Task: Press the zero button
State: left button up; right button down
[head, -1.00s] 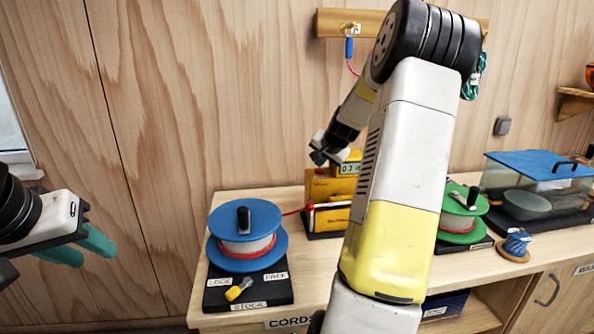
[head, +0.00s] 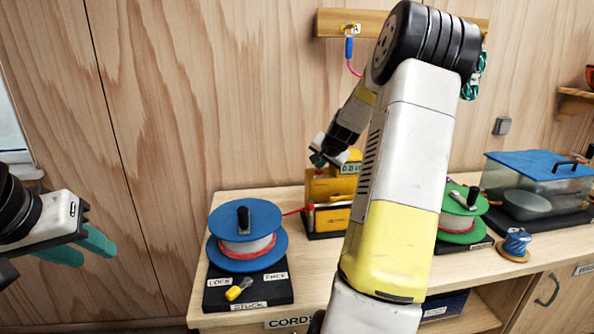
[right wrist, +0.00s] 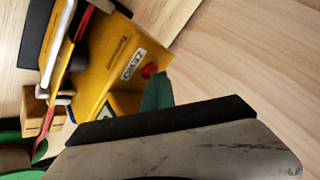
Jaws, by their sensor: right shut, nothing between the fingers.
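The yellow measuring device (head: 331,186) stands on the bench against the wall, partly hidden by my right arm. Its small digit display (head: 350,168) shows digits that seem to start with 0.0. In the right wrist view the device (right wrist: 95,70) carries a ZERO label (right wrist: 132,64) beside a red button (right wrist: 149,71). My right gripper (head: 318,159) is shut and empty, at the top of the device. Its green fingertip (right wrist: 155,93) is right at the red button; I cannot tell whether they touch. My left gripper (head: 82,250) is open and empty, off the bench at the left.
A blue cord spool (head: 246,232) on a black base stands left of the device, with a red cord running to it. A green spool (head: 461,222), a lidded clear box (head: 540,185) and a small blue spool (head: 516,243) stand to the right.

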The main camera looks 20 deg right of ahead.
aim_at(320, 172)
jog(key=shift+r, duration=0.85)
jog(key=shift+r, duration=2.5)
jog(key=shift+a, duration=0.1)
